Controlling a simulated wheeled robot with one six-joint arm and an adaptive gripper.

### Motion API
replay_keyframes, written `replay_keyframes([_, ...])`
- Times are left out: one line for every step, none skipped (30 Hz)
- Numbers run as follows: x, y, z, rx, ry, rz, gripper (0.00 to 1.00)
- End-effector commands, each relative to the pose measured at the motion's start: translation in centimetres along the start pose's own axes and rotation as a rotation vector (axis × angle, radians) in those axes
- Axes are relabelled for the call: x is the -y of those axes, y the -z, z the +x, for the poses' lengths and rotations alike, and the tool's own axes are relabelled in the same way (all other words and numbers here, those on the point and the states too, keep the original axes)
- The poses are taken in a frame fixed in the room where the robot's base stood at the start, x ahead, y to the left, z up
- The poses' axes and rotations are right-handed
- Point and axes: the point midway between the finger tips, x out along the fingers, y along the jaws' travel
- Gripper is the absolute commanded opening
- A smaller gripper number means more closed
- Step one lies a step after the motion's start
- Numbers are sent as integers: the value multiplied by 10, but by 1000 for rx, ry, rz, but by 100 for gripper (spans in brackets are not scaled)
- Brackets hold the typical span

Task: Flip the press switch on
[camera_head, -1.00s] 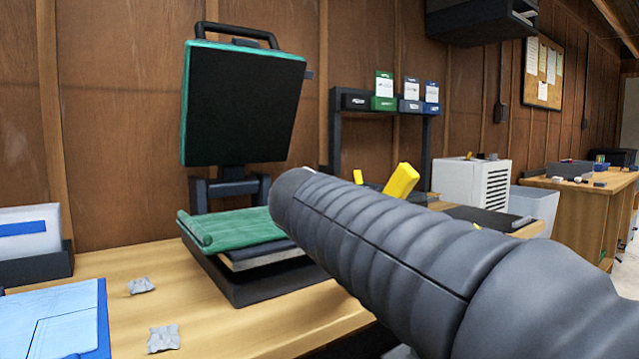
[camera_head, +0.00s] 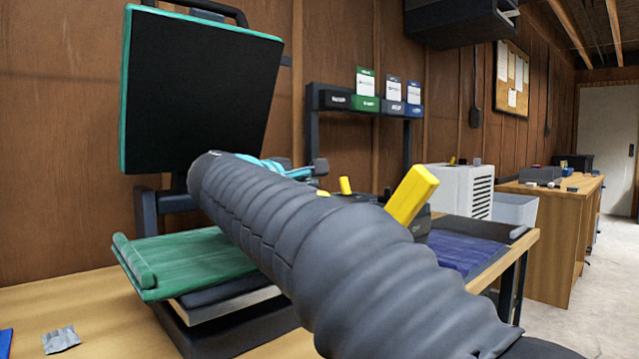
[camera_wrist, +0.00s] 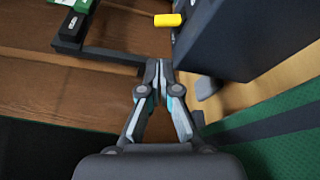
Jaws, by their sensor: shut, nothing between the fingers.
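The press (camera_head: 190,320) stands on the wooden table, with its green-edged dark upper plate (camera_head: 200,90) raised and a green cloth (camera_head: 190,262) on its lower plate. My gripper (camera_wrist: 158,66) is shut and empty, its fingertips beside a dark box (camera_wrist: 235,40) in the wrist view; I cannot tell whether they touch it. In the head view my arm hides much of the gripper and the press's right side. A big yellow lever-like piece (camera_head: 410,195) and a small yellow piece (camera_head: 345,185) show beyond my arm. I cannot clearly make out the press switch.
A dark shelf frame (camera_head: 313,130) with labelled boxes stands against the wood wall. A white vented box (camera_head: 455,185) and a grey bin (camera_head: 513,208) stand to the right. A grey scrap (camera_head: 60,339) lies on the table. Floor is open at far right.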

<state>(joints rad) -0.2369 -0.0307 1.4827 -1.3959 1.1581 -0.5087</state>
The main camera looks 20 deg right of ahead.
Motion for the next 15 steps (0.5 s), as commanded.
replay_keyframes([-1,-1,-1,0,-1,1,0])
replay_keyframes([-1,-1,-1,1,-1,1,0])
replay_keyframes([-1,-1,0,2,-1,1,0])
replay_keyframes([-1,-2,0,2,-1,1,0])
replay_keyframes([0,-2,0,3,0,1,0])
replay_keyframes([0,-2,1,4,0,1,0])
replay_keyframes([0,-3,1,5,1,2,0])
replay_keyframes([0,-3,2,6,1,2,0])
replay_keyframes([0,-3,2,7,2,2,0])
replay_keyframes([0,-4,2,7,2,2,0])
replay_keyframes([0,-4,3,7,2,2,0])
replay_keyframes([0,-4,4,8,2,2,0])
replay_keyframes([0,-4,5,8,2,2,0])
replay_keyframes([0,-4,7,9,3,2,0])
replay_keyframes([1,-4,10,10,3,1,0])
